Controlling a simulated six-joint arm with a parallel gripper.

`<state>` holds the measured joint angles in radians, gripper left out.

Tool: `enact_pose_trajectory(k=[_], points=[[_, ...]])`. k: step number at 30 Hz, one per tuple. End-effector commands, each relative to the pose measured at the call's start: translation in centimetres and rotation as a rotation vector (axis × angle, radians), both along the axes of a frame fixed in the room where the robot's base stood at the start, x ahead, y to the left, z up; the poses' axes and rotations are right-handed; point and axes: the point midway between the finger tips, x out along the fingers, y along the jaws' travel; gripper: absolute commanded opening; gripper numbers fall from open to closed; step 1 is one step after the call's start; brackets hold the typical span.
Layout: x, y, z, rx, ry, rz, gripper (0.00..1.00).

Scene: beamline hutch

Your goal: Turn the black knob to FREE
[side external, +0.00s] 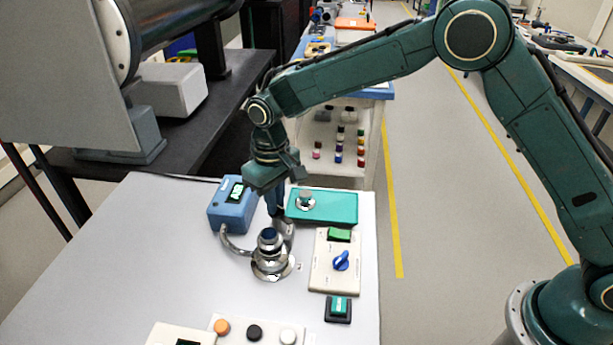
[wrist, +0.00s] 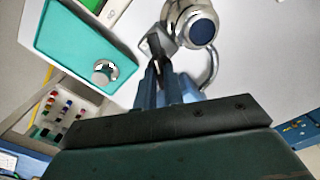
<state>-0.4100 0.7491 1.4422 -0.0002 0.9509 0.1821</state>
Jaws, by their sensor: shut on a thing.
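My gripper (side external: 277,212) points down, shut on a small dark part that I take to be the black knob (wrist: 156,43). In the wrist view, the fingers (wrist: 159,75) meet at this part, beside a grey metal block. The knob is mostly hidden by the fingers, and I cannot read its setting or any FREE mark. Next to it stands a round metal mount (side external: 270,262) with a dark blue top, which also shows in the wrist view (wrist: 196,20).
A blue box (side external: 230,207) with a display, a teal box (side external: 335,207) with a metal knob and a white panel (side external: 321,280) with a blue switch surround the mount. Orange, black and white round buttons (side external: 254,332) are at the front. The table's left part is clear.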

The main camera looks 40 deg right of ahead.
Motion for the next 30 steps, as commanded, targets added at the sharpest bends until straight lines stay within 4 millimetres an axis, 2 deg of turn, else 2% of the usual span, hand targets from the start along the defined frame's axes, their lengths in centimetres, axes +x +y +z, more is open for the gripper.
enact_pose_trajectory(k=[6, 15, 30], points=[[0.06, 0.00, 0.11, 0.001, -0.002, 0.199, 0.00], [0.07, 0.02, 0.12, 0.001, -0.003, 0.397, 0.00], [0.09, 0.03, 0.13, 0.001, -0.004, 0.472, 0.00]])
